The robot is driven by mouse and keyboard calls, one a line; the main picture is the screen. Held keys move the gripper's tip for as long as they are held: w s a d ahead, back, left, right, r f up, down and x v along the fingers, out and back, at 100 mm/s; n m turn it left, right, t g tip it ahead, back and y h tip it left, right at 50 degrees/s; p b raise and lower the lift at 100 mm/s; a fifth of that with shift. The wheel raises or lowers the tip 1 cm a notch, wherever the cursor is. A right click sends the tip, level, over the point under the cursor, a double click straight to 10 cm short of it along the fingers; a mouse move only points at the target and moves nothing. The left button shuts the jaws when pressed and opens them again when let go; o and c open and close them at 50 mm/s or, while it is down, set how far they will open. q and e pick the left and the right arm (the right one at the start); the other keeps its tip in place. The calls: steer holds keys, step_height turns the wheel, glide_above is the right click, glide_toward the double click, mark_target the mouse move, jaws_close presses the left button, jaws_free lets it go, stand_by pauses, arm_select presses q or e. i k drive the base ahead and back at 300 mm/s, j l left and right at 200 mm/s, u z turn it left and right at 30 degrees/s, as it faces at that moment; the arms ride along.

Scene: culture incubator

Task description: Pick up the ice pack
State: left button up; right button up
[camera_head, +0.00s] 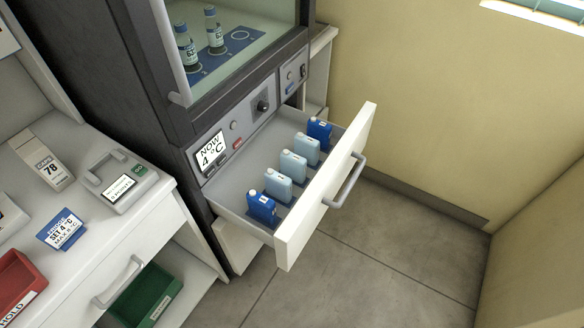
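Several ice packs stand upright in a row in the open drawer (232,190) below the incubator. The nearest ice pack (262,207) is dark blue with a small label. Behind it stand a light blue pack (278,186), another light blue pack (292,167) and a third light blue pack (306,149). The farthest pack (319,131) is dark blue. Which one the task means cannot be told. Neither of my grippers is in view.
The drawer front (328,188) has a grey handle (345,182) and juts over clear floor (370,265). The incubator holds bottles behind glass, and a sign (211,150) reads "NOW 4 °C".

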mark_target(293, 166)
steer(key=u, duration=0.75)
steer(key=l+u, duration=0.75)
steer(key=l, duration=0.25)
steer(key=l+u, duration=0.4)
steer(key=k+l+u, duration=0.2)
steer(key=l+u, duration=0.2)
steer(key=l, duration=0.15)
